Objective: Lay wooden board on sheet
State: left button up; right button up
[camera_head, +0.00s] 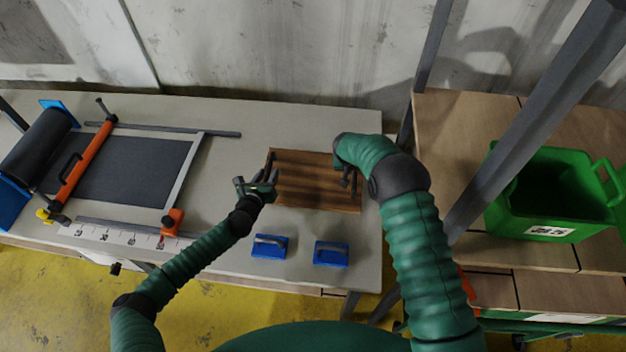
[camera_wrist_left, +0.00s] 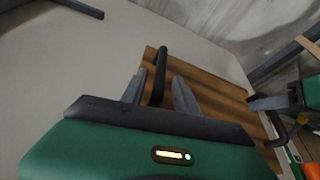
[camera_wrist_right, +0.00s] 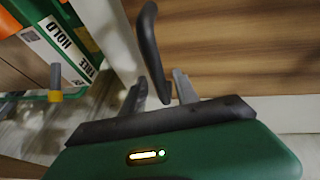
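The brown wooden board (camera_head: 310,182) lies flat on the pale table, right of its middle, with a black handle at each short end. The dark grey sheet (camera_head: 130,168) lies flat on the table's left part. My left gripper (camera_head: 262,184) is at the board's left end. In the left wrist view the left handle (camera_wrist_left: 159,72) stands between its open fingers, with gaps beside it. My right gripper (camera_head: 349,180) is at the board's right end. In the right wrist view its fingers are apart and the right handle (camera_wrist_right: 150,45) reaches down between them. My right forearm hides part of that end.
An orange bar (camera_head: 85,162) crosses the sheet's left side, beside a black roller (camera_head: 38,145). Grey strips and a ruler (camera_head: 120,236) border the sheet. Two blue blocks (camera_head: 269,247) (camera_head: 331,254) lie in front of the board. A green crate (camera_head: 548,195) stands right, beyond a grey post.

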pick_arm(q)
jog(key=shift+a+f, duration=0.1)
jog(key=shift+a, duration=0.55)
jog(key=c, duration=0.5)
pick_arm(e)
jog(key=shift+a, duration=0.6)
jog(key=c, duration=0.5)
pick_arm(q)
grip_shut()
pick_arm(e)
grip_shut()
pick_arm(q)
jog(key=shift+d, duration=0.7)
pick_arm(e)
jog(key=shift+d, duration=0.6)
jog(key=shift+f, duration=0.1)
pick_arm(q)
jog(key=shift+a, duration=0.4)
pick_arm(e)
jog(key=shift+s+a, duration=0.1)
jog(key=shift+a, duration=0.25)
pick_arm(q)
jog(key=shift+r, duration=0.25)
